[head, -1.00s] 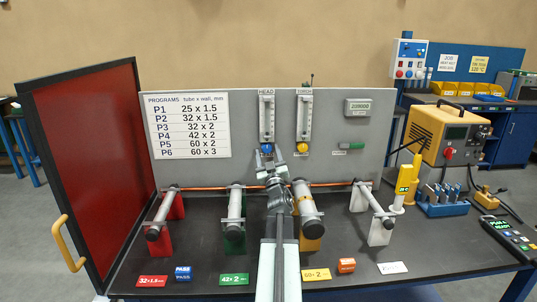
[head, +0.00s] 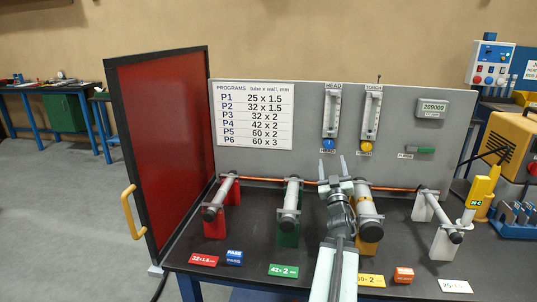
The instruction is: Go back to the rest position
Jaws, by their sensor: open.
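My gripper (head: 333,167) is in the head view, in front of the grey panel and above the black bench. Its two fingers point up and stand apart, with nothing between them. The fingertips are just below the blue knob (head: 328,144) of the HEAD gauge in the picture. My arm reaches in from the bottom edge, between the green-stand tube and the yellow-stand tube. My wrist partly covers the yellow-stand tube (head: 363,201); whether they touch I cannot tell.
The green-stand tube (head: 291,204), red-stand tube (head: 219,201) and white-stand tube (head: 437,212) stand along the bench (head: 320,240). A copper-coloured rod runs behind them. A red screen (head: 163,150) with a yellow handle borders the left. Open floor (head: 60,210) lies farther left.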

